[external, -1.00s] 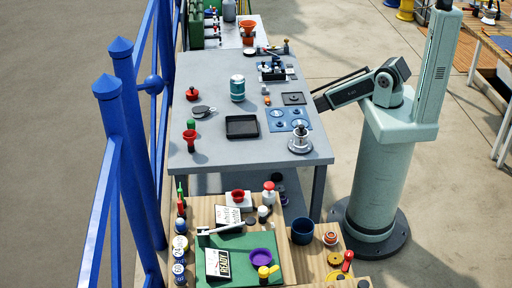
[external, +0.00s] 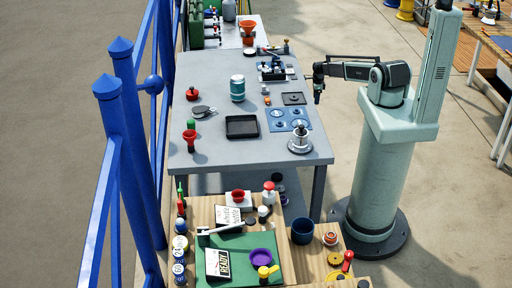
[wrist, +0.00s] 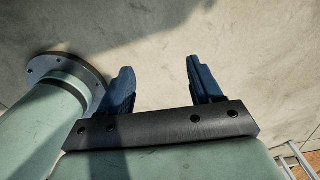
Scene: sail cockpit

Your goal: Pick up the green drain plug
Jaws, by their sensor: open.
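A small green object (external: 190,124), which looks like the green drain plug, stands near the left edge of the grey table, right behind a red funnel-like cup (external: 189,139). It is small in the picture, and its lower part is hidden by the cup. My gripper (external: 318,97) hangs off the right side of the table, pointing down, well apart from the green object. In the wrist view, the two dark fingers of my gripper (wrist: 160,82) are spread with nothing between them, over bare floor. The green object is not in the wrist view.
On the grey table (external: 212,178) stand a teal canister (external: 237,88), a black tray (external: 242,126), a blue panel (external: 287,118) and a silver round fitting (external: 300,140). A blue railing (external: 128,150) runs along the left. The table's front strip is mostly clear.

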